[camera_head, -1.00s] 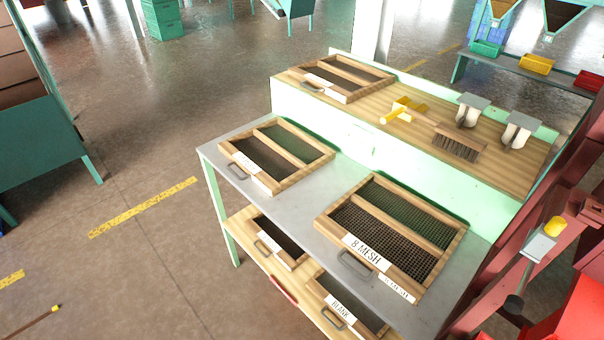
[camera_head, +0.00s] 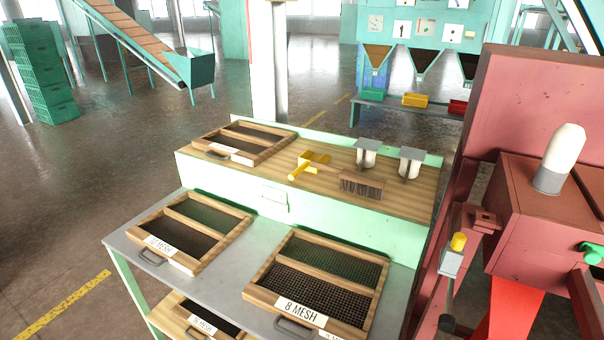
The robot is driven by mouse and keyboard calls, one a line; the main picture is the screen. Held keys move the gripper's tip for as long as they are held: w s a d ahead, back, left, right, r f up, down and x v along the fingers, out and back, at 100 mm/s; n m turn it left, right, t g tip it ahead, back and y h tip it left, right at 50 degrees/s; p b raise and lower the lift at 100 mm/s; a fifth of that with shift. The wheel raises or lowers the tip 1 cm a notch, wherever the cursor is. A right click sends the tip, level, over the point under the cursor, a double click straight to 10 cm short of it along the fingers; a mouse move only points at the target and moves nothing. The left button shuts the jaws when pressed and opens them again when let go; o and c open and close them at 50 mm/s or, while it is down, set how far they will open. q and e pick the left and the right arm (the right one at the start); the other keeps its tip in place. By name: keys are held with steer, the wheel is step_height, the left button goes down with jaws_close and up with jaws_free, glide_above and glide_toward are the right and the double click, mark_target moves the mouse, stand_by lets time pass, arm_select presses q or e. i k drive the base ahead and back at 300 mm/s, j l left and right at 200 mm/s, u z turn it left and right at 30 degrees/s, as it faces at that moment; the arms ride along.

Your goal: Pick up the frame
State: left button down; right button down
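Several wooden frames with mesh and metal handles are in the head view. The frame labelled 8 MESH (camera_head: 326,256) lies on the right of the grey bench top. Another labelled frame (camera_head: 187,231) lies to its left on the same top. A third frame (camera_head: 242,141) lies on the raised wooden shelf behind. A further frame (camera_head: 201,321) shows partly on the lower shelf, cut off by the picture's bottom edge. Neither of my grippers is in view.
The raised shelf (camera_head: 410,197) also holds a brush (camera_head: 362,186), a yellow tool (camera_head: 307,165) and two grey-topped white objects (camera_head: 366,154). A red machine (camera_head: 545,215) stands close on the right. Open floor (camera_head: 75,190) lies to the left.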

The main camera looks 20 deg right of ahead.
mark_target(190, 232)
steer(key=z, duration=3.15)
steer(key=u, duration=3.4)
steer(key=i+j+z, duration=0.1)
steer(key=z, duration=0.95)
steer(key=j+z, duration=0.4)
steer(key=k+j+z, duration=0.1)
steer(key=j+z, duration=0.3)
steer(key=j, duration=0.2)
